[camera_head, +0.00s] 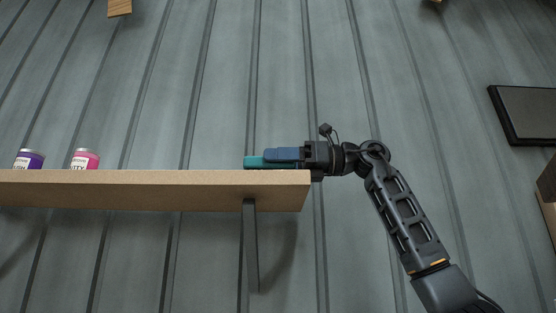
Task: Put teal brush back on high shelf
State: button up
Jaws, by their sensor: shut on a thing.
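The high shelf (150,190) is a light wooden board seen from below, running from the left edge to the middle of the head view. My gripper (285,156) reaches in from the right over the shelf's right end, with its blue fingers level and pointing left. It is shut on the teal brush (254,162), which shows just left of and below the fingers, at the shelf's top edge. The board's front edge hides the underside of the brush, so I cannot tell whether it touches the shelf.
A purple jar (29,160) and a pink jar (85,160) stand on the shelf at the left. The shelf top between them and the brush looks clear. A dark bracket (250,245) supports the board. A dark framed panel (527,114) is on the ribbed wall at the right.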

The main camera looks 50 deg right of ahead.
jog(key=o, duration=1.2)
jog(key=shift+f, duration=0.1)
jog(key=shift+s+d, duration=0.1)
jog(key=b+v, duration=0.2)
jog(key=v, duration=0.9)
jog(key=shift+s+d+b, duration=0.25)
jog(key=shift+s+b, duration=0.05)
jog(key=shift+b, duration=0.05)
